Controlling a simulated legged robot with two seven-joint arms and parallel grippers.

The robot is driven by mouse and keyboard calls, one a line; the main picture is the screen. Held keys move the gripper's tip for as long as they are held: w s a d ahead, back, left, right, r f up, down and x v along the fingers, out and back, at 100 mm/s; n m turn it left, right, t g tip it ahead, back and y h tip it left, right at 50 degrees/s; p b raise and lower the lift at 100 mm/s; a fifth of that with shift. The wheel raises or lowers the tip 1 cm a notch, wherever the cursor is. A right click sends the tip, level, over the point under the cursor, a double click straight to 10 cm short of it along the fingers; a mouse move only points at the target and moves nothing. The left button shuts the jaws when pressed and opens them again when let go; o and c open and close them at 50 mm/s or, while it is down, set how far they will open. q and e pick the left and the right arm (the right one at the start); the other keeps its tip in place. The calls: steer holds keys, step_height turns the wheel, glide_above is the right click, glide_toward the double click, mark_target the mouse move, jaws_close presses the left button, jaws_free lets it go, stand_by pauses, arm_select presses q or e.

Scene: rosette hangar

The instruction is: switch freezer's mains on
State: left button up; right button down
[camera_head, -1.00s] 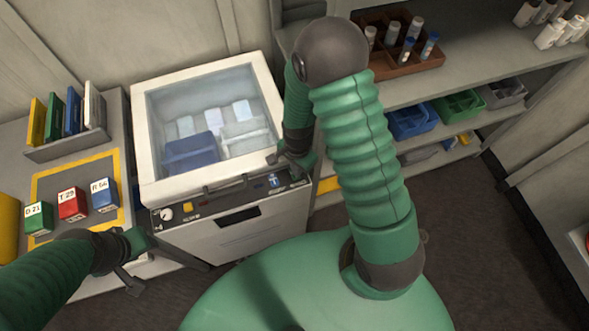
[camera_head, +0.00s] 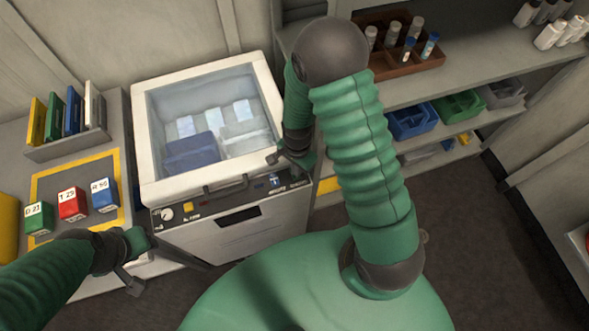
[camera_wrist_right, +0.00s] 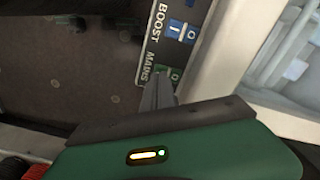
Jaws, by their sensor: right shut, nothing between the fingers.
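The freezer (camera_head: 150,160) is a white chest with a glass lid, and its dark control panel runs along the front edge. The panel has a round gauge, a yellow square and a blue BOOST switch (camera_head: 275,182). In the right wrist view the BOOST switch (camera_wrist_right: 178,29) sits beyond the green MAINS switch (camera_wrist_right: 172,73). My right gripper (camera_head: 272,158) is shut and empty above the panel's right end. In the wrist view its fingertips (camera_wrist_right: 158,85) are at the MAINS switch and partly cover it; contact cannot be told. My left gripper (camera_head: 140,285) is low at the left, its jaws unclear.
A counter at left holds lettered blocks (camera_head: 72,204) on a yellow-edged mat and a rack of coloured panels (camera_head: 65,142). Shelves at right hold a brown vial rack (camera_head: 400,62) and blue (camera_head: 412,120) and green bins. Dark floor lies open at right.

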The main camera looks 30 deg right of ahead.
mark_target(290, 183)
steer(key=shift+a+f, duration=0.15)
steer(key=shift+f, duration=0.1)
steer(key=shift+f+b, duration=0.6)
stand_by(0.3)
step_height(290, 183, up, 7)
steer(key=p, duration=0.6)
steer(key=shift+r+p, duration=0.1)
steer(key=shift+p, duration=0.25)
steer(key=s+a+r+n+t+b, duration=0.1)
steer(key=s+a+r+n, duration=0.1)
steer(key=r+n, duration=0.4)
steer(key=s+a+r+n+t+b, duration=0.1)
steer(key=s+a+r+n+b, duration=0.1)
steer(key=r+n, duration=0.5)
steer(key=shift+s+r+n+t, duration=0.15)
steer(key=shift+n+t, duration=0.15)
steer(key=shift+n, duration=0.5)
